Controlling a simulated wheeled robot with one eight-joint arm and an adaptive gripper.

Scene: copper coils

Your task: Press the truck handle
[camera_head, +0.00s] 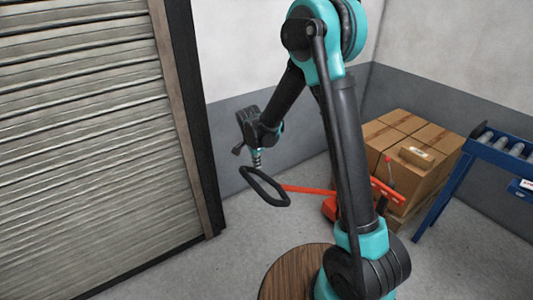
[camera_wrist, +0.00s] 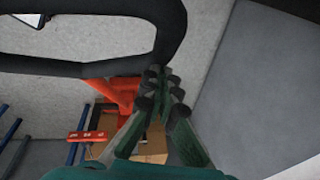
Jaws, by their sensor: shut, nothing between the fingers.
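The truck handle (camera_head: 265,188) is a black loop on a red shaft (camera_head: 308,190) that runs right to the red pallet truck (camera_head: 331,207). In the wrist view the black handle (camera_wrist: 100,68) crosses the upper left, close in front of the camera. My gripper (camera_head: 256,165) points down at the loop's upper edge, its fingers shut and empty. In the wrist view the dark green fingers (camera_wrist: 162,88) reach up to the lower right corner of the loop. Whether they touch it, I cannot tell. Part of the truck is hidden behind my arm.
Cardboard boxes (camera_head: 405,150) are stacked by the back wall behind the truck. A blue roller conveyor (camera_head: 448,187) stands at the right. A shutter door (camera_head: 90,140) fills the left. A round wooden top (camera_head: 290,272) is at the bottom. Grey floor around the handle is clear.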

